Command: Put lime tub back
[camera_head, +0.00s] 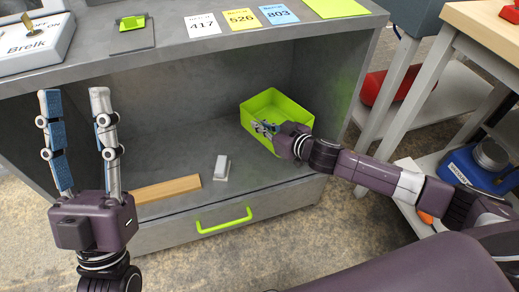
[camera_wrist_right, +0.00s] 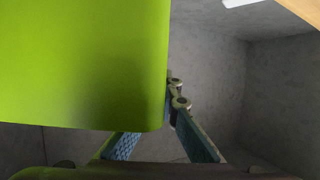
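The lime tub (camera_head: 262,100) is an open, square-sided box inside the grey cabinet's open compartment, toward its right side. In the right wrist view the tub (camera_wrist_right: 85,60) fills the upper left and hides part of one finger. The fingers (camera_wrist_right: 170,100) come close together at the tub's edge and look shut on its wall. Whether the tub's base touches the shelf is hidden. My left gripper (camera_head: 77,125) is upright, open and empty, in front of the compartment's left side.
A wooden strip (camera_head: 167,189) and a small white block (camera_head: 222,168) are on the compartment floor. Numbered cards, a lime mat (camera_head: 336,6) and a switch box (camera_head: 35,40) are on the cabinet top. A lime drawer handle (camera_head: 224,222) projects below. A workbench stands at right.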

